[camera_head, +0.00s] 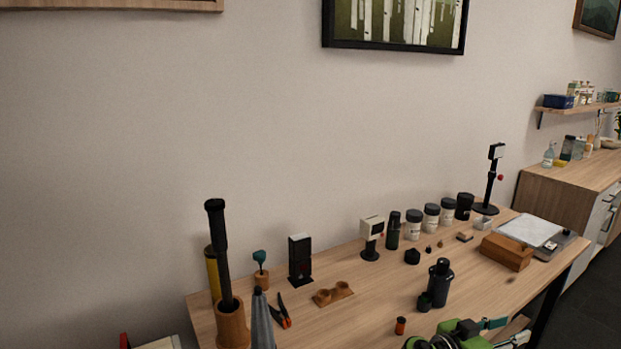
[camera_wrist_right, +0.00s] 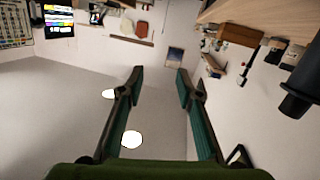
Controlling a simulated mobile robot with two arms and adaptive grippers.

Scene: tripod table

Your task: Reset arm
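My right gripper (camera_head: 507,332) shows at the bottom edge of the head view, with green body parts and teal fingers, over the front of the wooden table (camera_head: 370,318). In the right wrist view my right gripper (camera_wrist_right: 160,75) has its two teal fingers spread apart with nothing between them. That view looks upside down, with round ceiling lamps (camera_wrist_right: 131,139) low in the picture. My left gripper is in neither view.
A dark bottle (camera_head: 439,284) stands on the table close behind the right gripper. A brown box (camera_head: 507,252), lidded jars (camera_head: 431,217), pliers (camera_head: 283,312) and a wooden holder with tall dark tools (camera_head: 231,325) are also there. A sideboard (camera_head: 560,188) stands at the right.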

